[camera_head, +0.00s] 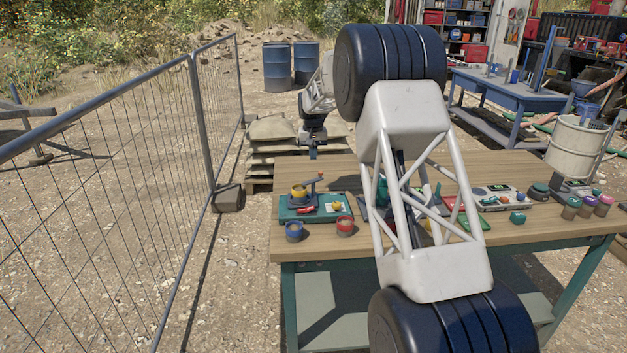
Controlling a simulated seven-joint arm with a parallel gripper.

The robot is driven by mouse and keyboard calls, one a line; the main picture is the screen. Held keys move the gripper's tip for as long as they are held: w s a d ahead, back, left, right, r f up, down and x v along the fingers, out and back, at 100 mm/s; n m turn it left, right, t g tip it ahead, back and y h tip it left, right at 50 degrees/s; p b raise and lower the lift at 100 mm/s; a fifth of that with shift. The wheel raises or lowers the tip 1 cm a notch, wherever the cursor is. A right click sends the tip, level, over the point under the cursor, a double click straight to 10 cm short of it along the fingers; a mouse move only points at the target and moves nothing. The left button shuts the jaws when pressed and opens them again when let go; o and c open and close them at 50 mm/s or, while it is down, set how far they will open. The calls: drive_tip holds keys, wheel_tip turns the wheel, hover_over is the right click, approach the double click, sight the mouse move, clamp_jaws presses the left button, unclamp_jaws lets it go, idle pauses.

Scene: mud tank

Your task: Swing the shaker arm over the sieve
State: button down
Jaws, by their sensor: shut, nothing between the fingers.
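A small device on a flat teal base (302,213) sits at the left end of the wooden table. A round holder with a yellow top (299,191), which looks like the sieve, stands on it. A thin arm with a red-orange knob (320,175), likely the shaker arm, sticks up at its back right; whether it lies over the sieve is hard to tell at this size. My gripper (313,154) is small in the picture, pointing down behind and above the device, apart from it. It is shut and empty.
My arm links hide the table's middle. Several coloured jars (587,206) stand at the table's right. A wire fence (130,180) runs along the left; stacked sacks (270,140) lie behind.

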drive_tip(key=shift+r, duration=0.55)
drive_tip(key=s+d+r, duration=0.2)
drive_tip(key=s+r, duration=0.3)
drive_tip(key=s, duration=0.6)
drive_tip(key=s+d+r+t, duration=0.15)
drive_tip(key=s+r, duration=0.45)
drive_tip(key=s, duration=0.6)
drive_tip(key=s+d+r, duration=0.3)
drive_tip(key=s+r, duration=0.2)
drive_tip(key=s, duration=0.6)
drive_tip(key=s+d+f, duration=0.1)
drive_tip(key=s+f, duration=0.1)
drive_tip(key=s, duration=1.1)
drive_tip(key=s+d+f, duration=0.1)
drive_tip(key=s+f, duration=0.2)
drive_tip(key=s, duration=1)
drive_tip(key=s+d+f+t, duration=0.1)
drive_tip(key=s+f, duration=0.2)
drive_tip(key=s, duration=1)
drive_tip(key=shift+w, duration=0.1)
